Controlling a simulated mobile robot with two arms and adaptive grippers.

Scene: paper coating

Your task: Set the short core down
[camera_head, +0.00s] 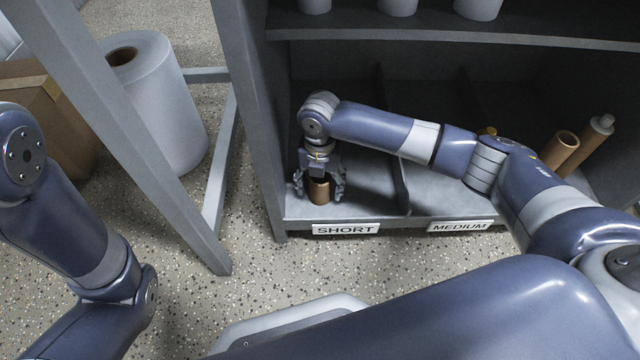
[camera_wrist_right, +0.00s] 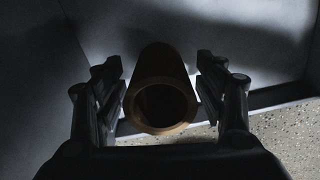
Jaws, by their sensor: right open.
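The short core (camera_head: 319,191) is a small brown tube standing upright in the shelf compartment above the SHORT label (camera_head: 346,230). My right gripper (camera_head: 320,193) is directly over it, pointing down, with a finger on either side. In the right wrist view the core (camera_wrist_right: 160,95) shows its round open end between the fingers of my right gripper (camera_wrist_right: 162,90). The fingers are open, with a gap on both sides of the core. The core's base is hard to see in the head view. My left arm shows at the left edge, but its gripper is out of view.
A divider (camera_head: 398,185) separates this compartment from the one labelled MEDIUM (camera_head: 459,226). Longer cores (camera_head: 559,150) lean at the right. The upper shelf (camera_head: 450,37) is above my right arm. A large white roll (camera_head: 160,100) and a cardboard box (camera_head: 50,120) stand at the left.

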